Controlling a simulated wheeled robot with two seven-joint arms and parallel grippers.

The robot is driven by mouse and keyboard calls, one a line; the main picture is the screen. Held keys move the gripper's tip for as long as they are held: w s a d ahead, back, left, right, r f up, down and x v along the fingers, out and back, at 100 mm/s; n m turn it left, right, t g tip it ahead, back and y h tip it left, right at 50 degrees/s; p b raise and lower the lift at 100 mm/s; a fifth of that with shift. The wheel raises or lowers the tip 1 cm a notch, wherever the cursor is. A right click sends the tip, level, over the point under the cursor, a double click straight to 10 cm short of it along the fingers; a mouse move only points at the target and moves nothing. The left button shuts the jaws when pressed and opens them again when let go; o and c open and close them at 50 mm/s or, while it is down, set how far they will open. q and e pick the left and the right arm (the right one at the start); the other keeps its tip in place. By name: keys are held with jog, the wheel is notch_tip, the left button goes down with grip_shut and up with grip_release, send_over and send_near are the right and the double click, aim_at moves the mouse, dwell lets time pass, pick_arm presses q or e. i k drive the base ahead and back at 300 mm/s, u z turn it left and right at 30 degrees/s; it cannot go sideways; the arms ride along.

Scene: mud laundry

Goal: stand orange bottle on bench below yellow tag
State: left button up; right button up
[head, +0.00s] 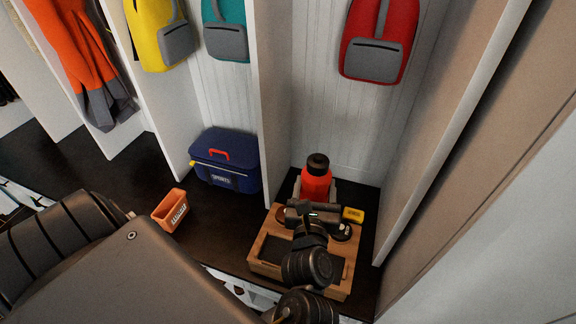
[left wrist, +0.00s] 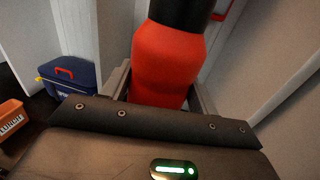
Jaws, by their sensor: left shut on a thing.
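The orange bottle (head: 316,184) with a black cap is upright in the right cubby of the dark bench (head: 220,232). My left gripper (head: 316,192) is shut on the bottle's lower part, with a finger on each side. The left wrist view shows the bottle (left wrist: 168,62) close up between the fingers; its base is hidden by the gripper, so I cannot tell whether it touches the bench. A small yellow piece with dark lettering (head: 353,214) sits right of the gripper, by the tray's far corner; I cannot tell if it is the tag. My right gripper is not in view.
A wooden tray (head: 341,285) lies under my left wrist. A blue cooler bag (head: 226,160) and an orange labelled bin (head: 169,210) stand left of the divider (head: 278,110). Yellow (head: 157,35), teal (head: 226,28) and red (head: 378,42) backpacks hang above. Bare bench lies between bin and tray.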

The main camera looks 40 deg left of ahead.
aim_at(225, 232)
jog(key=k, duration=0.5)
jog(key=u, duration=0.95)
jog(key=i, duration=0.55)
jog(key=z, duration=0.4)
